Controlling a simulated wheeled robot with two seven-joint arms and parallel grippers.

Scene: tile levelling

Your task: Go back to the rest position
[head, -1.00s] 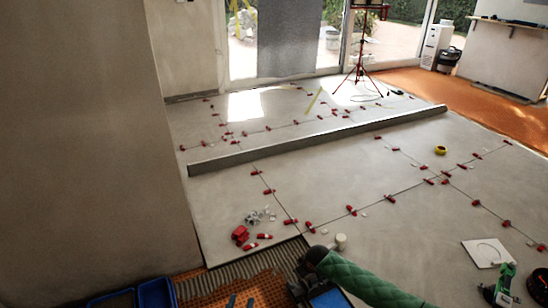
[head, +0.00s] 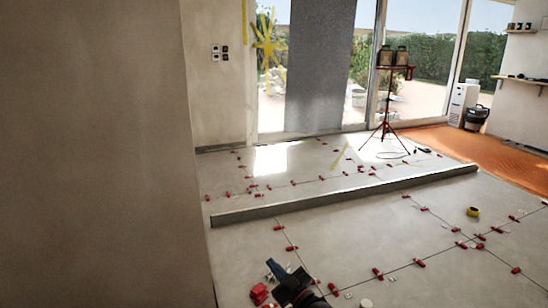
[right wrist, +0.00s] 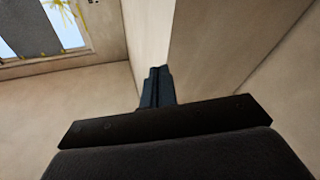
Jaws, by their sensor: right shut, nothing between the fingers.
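My right gripper (head: 276,270) shows at the bottom of the head view, raised above the tiled floor near the red wedges. In the right wrist view its two dark fingers (right wrist: 157,86) are together and empty, pointing towards a bare wall corner. The large grey floor tiles (head: 345,240) lie below and beyond it, with red levelling clips along their joints. My left gripper is not in view.
A plain wall (head: 95,150) fills the left side. A long straightedge bar (head: 350,194) lies across the tiles. A red tripod (head: 386,110) stands near the glass doors. A yellow tape roll (head: 473,211) lies on the right. A small pile of red wedges (head: 259,293) lies beside my gripper.

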